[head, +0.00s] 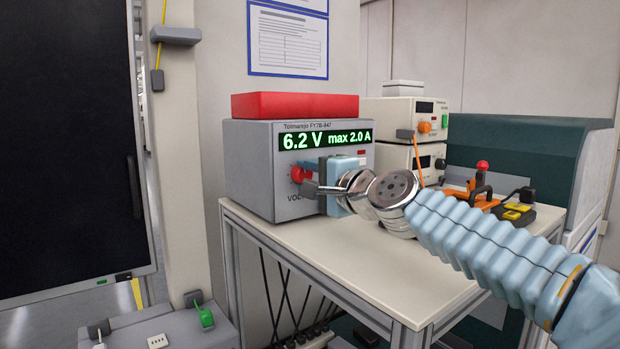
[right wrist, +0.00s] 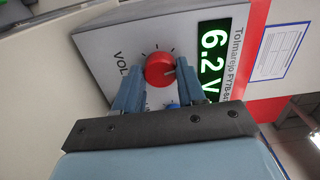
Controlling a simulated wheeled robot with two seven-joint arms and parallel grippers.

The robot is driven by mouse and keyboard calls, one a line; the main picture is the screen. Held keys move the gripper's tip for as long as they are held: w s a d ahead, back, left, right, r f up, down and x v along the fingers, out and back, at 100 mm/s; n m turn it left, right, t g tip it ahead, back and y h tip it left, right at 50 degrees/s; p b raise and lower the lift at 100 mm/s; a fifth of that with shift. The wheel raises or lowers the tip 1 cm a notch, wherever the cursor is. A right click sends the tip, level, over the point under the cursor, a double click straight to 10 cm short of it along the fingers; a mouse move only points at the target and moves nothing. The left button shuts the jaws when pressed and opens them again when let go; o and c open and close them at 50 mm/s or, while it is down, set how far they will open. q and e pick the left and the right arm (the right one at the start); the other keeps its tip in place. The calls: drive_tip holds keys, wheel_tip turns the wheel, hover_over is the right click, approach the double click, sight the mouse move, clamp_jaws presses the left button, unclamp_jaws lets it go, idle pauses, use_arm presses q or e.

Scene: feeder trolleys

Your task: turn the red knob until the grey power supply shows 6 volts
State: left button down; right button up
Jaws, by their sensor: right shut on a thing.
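The grey power supply (head: 252,160) stands on the trolley top, and its green display (head: 325,139) reads 6.2 V and max 2.0 A. The red knob (head: 298,174) is on the front face, left of centre. My right gripper (head: 310,188) is at the front face with its fingers at the knob. In the right wrist view the red knob (right wrist: 159,70) sits between the two fingertips, and the gripper is shut on it. A part of a blue knob (right wrist: 172,106) shows behind the gripper there. My left gripper is not in view.
A red box (head: 295,105) lies on top of the power supply. Cream instruments (head: 402,110) are stacked to the right, with orange and yellow tools (head: 514,212) near them. The trolley's white top (head: 370,262) is clear in front. A dark panel (head: 65,150) stands at the left.

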drive_tip(key=o, duration=1.1)
drive_tip(key=shift+c, duration=0.2)
drive_tip(key=shift+s, duration=0.1)
drive_tip(key=b+v, duration=0.1)
drive_tip(key=v, duration=1.2)
drive_tip(key=shift+s+d+b, duration=0.2)
drive_tip(key=shift+s+b, duration=0.05)
drive_tip(key=shift+b, duration=0.1)
